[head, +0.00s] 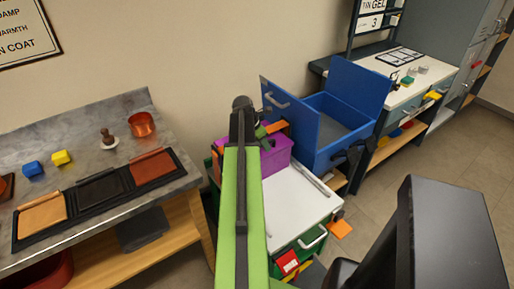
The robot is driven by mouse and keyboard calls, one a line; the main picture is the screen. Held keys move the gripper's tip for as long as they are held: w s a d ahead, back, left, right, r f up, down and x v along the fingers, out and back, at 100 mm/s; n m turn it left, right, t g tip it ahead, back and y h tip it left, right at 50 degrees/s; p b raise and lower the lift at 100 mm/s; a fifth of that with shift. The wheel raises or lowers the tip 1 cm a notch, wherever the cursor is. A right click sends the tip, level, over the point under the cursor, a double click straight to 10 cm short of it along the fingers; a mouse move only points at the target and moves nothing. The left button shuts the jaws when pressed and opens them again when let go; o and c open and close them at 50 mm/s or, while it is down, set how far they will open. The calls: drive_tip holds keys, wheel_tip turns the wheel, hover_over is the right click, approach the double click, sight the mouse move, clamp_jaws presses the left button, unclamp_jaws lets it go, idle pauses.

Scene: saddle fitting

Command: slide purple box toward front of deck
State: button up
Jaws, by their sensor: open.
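The purple box (277,157) stands at the back of the white deck (298,200) of a green cart, against the wall side. A dark round opening shows on it, and my green upper arm covers its middle. My gripper (268,130) is mostly hidden behind that arm. Orange and dark parts, seemingly its jaws, show at the box's upper back edge. It looks open, with nothing held in sight. I cannot tell whether it touches the box. The front part of the deck is bare, with a grey rail along its right edge.
A blue open-topped bin (340,120) with raised panels stands close on the deck's right. A grey workbench (75,150) with trays, small blocks and a copper pot (142,125) is on the left. An orange tag (340,229) sticks out at the cart's front right.

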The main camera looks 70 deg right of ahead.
drive_tip(key=shift+x, duration=0.75)
drive_tip(key=shift+r, duration=0.1)
drive_tip(key=shift+c, duration=0.4)
clamp_jaws()
idle(0.4)
